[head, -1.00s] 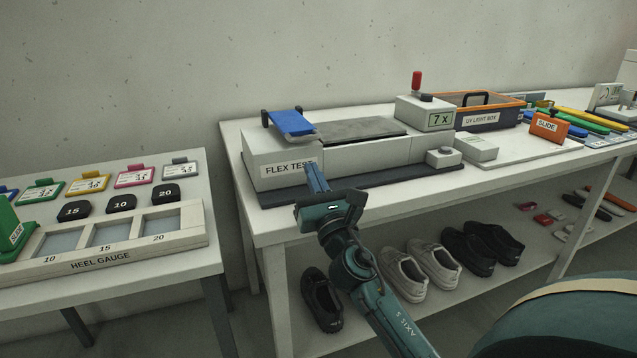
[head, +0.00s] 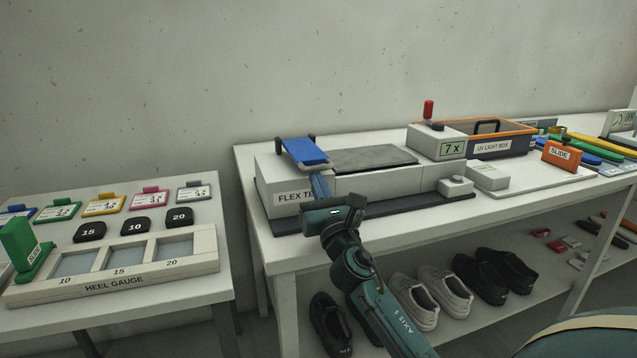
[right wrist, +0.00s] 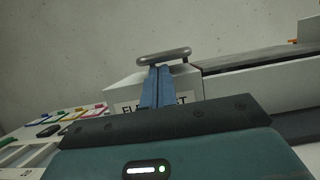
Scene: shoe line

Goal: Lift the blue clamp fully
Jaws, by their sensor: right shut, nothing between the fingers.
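The blue clamp (head: 306,151) is a flat blue plate with dark posts at its sides. It sits at the left end of the white flex test machine (head: 360,183) in the head view. My right gripper (head: 317,178) is shut and empty, its blue fingers pointing up at the clamp's front edge from just below. In the right wrist view, the closed fingers (right wrist: 156,84) reach up to a grey rounded bar (right wrist: 164,56) at the top of the machine. I cannot tell whether they touch it. My left gripper is not in view.
A white box (head: 437,142) with a red knob and a UV light box (head: 502,148) stand to the right. A heel gauge table (head: 190,311) stands at left, with a gap between the tables. Shoes lie on the shelf below. The space above the clamp is clear.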

